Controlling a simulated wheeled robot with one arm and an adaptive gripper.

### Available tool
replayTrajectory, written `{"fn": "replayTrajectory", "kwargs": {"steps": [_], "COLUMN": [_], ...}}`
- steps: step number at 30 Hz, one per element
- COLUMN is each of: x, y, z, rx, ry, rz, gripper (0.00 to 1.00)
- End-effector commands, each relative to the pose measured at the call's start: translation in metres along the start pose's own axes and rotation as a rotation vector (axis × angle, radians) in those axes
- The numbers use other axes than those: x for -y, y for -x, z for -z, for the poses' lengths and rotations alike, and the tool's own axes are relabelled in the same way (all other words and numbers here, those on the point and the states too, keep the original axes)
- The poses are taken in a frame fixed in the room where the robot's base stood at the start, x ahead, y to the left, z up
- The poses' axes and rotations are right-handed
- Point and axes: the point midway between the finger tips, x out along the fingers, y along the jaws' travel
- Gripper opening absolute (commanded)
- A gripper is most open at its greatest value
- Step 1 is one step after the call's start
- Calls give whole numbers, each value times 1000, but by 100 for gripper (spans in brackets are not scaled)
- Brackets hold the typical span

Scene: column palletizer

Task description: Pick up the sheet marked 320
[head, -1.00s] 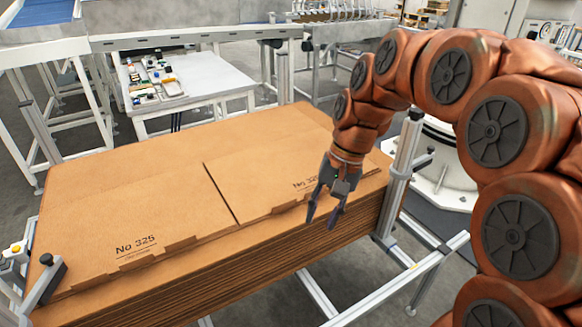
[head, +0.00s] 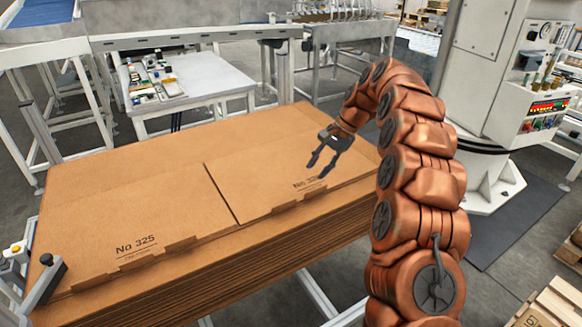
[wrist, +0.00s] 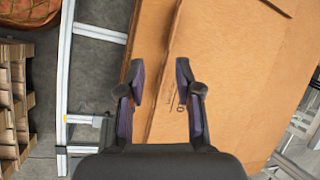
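A thick stack of brown cardboard sheets (head: 130,195) lies on a frame. A slit divides its top into a left and a right half. The left half reads "No 325" (head: 136,244). The right half (head: 262,170) has a smaller printed label (head: 304,184) near its front edge, partly behind a finger and too small to read surely. No marking 320 is legible. My gripper (head: 315,171) hangs above the right half, open and empty. In the wrist view my gripper (wrist: 160,70) has its fingers apart over the cardboard (wrist: 225,60) near its edge.
A metal frame rail (wrist: 66,70) runs along the stack in the wrist view. A white table with small parts (head: 205,75) stands behind. A white machine cabinet (head: 490,70) stands at the right. Wooden pallets (head: 552,302) lie at the lower right.

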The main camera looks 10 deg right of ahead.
Motion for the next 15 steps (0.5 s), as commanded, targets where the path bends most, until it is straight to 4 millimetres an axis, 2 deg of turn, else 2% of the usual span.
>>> {"fn": "replayTrajectory", "kwargs": {"steps": [3, 9, 15], "x": [2, -1, -8], "y": [-9, -23, -35], "z": [30, 75, 111], "rx": [-10, -31, -61], "ry": [-60, -160, -238], "rz": [14, 28, 36], "gripper": [34, 34, 34]}}
